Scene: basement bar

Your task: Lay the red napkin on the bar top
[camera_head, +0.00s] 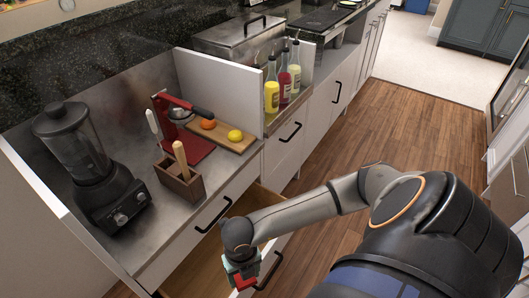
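My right arm comes in from the right and bends down to my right gripper (240,277), at the open drawer (193,272) near its front and black handle. Small red and teal patches show at the gripper. I cannot tell whether the red is a napkin or part of the gripper, nor whether the fingers are open or shut. No red napkin can be clearly made out elsewhere. The dark speckled stone top (130,38) runs along the back, above the steel counter; it looks like the bar top. My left gripper is not in view.
A blender (82,165), a wooden caddy (180,178), a red citrus press (185,130) and a cutting board (228,140) with fruit stand on the steel counter. Bottles (284,80) stand in a bin behind a white divider (220,88). Wooden floor is clear beyond.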

